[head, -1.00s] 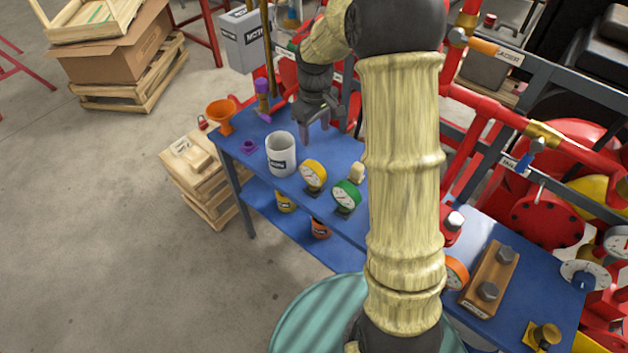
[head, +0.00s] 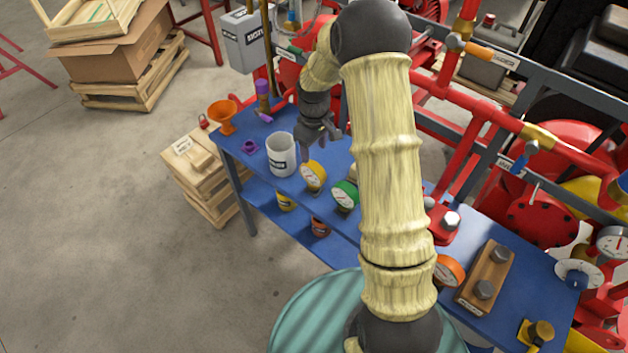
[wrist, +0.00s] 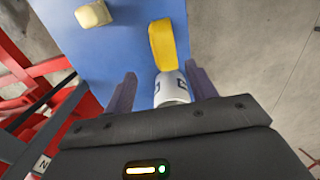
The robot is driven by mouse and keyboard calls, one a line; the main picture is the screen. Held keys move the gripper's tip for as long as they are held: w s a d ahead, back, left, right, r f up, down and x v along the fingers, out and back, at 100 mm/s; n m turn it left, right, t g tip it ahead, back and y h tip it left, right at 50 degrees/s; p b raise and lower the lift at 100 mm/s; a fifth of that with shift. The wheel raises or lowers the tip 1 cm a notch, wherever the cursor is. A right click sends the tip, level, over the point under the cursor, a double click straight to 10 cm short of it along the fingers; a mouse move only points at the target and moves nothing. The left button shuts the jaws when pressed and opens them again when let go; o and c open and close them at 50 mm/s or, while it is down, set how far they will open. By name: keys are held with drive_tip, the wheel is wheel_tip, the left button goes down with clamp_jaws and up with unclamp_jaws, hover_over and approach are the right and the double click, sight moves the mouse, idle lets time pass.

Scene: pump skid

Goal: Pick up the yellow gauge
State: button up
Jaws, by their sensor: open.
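The yellow gauge (head: 313,177) stands on the blue bench, close to the white mug's right side and left of the green gauge (head: 345,194). In the wrist view the yellow gauge (wrist: 163,45) shows edge-on beyond the fingertips, a little right of the middle. My gripper (head: 318,150) is above the bench just behind the mug and the yellow gauge. Its two fingers are apart and empty in the wrist view (wrist: 158,82), pointing past the white mug (wrist: 172,88). The gauge is not between the fingers.
The white mug (head: 281,155) stands beside the yellow gauge. An orange funnel (head: 222,113) and a purple piece (head: 250,147) are at the bench's left end. A cream block (wrist: 93,15) lies on the blue bench (wrist: 120,40). Red pipework runs behind.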

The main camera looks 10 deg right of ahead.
sight(314, 163)
wheel_tip(314, 163, down, 4)
drive_tip(key=shift+f+p, duration=0.25)
drive_tip(key=shift+p, duration=0.25)
drive_tip(key=shift+s+a+f+p, duration=0.15)
drive_tip(key=shift+s+f+p, duration=0.1)
drive_tip(key=shift+f+p, duration=0.25)
drive_tip(key=shift+s+a+f+p, duration=0.1)
drive_tip(key=shift+f+p, duration=0.75)
drive_tip(key=shift+f, duration=1.25)
drive_tip(key=shift+c, duration=0.3)
drive_tip(key=c, duration=1.1)
